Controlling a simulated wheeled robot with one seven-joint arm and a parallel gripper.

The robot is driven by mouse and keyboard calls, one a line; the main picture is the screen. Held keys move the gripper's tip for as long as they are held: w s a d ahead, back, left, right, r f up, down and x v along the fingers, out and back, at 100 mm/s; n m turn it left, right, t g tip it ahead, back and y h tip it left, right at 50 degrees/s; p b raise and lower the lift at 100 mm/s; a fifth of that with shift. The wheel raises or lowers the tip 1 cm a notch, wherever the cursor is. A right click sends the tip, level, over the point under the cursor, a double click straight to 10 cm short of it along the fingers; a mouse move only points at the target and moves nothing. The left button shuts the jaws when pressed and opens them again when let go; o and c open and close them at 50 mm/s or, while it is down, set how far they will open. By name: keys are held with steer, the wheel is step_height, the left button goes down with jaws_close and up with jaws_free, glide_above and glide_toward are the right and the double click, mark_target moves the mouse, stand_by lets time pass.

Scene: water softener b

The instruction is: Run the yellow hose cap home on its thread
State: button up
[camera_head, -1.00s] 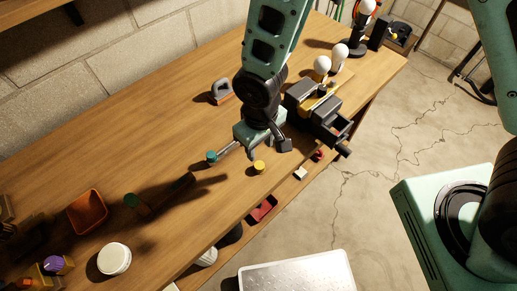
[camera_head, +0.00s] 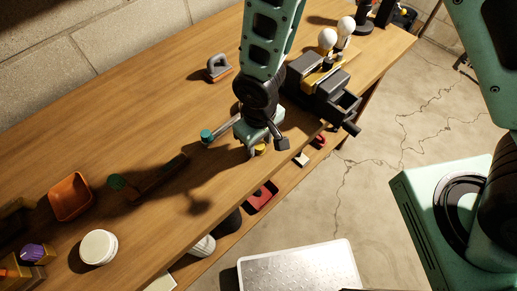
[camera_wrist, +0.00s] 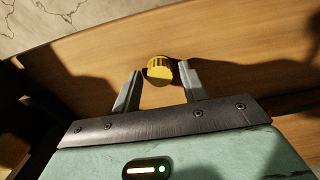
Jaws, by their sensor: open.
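The yellow hose cap (camera_head: 260,149) is a small ribbed round cap near the front edge of the wooden bench. It also shows in the wrist view (camera_wrist: 160,69), between the fingertips. My gripper (camera_head: 265,147) is open, with its fingers close around the cap and partly hiding it in the head view. In the wrist view my gripper (camera_wrist: 159,78) has a finger on each side of the cap, with a visible gap at each. The thread under the cap cannot be made out.
A dark vise-like device (camera_head: 315,85) stands close on the right. An orange bin (camera_head: 71,196) and white jar (camera_head: 98,247) are at left. Lower shelf items sit below the front edge.

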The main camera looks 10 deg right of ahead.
mark_target(259, 145)
steer(key=shift+c, duration=0.3)
steer(key=c, duration=0.8)
steer(key=shift+r+p, duration=1.75)
steer(key=shift+r, duration=0.5)
steer(key=shift+f, duration=0.1)
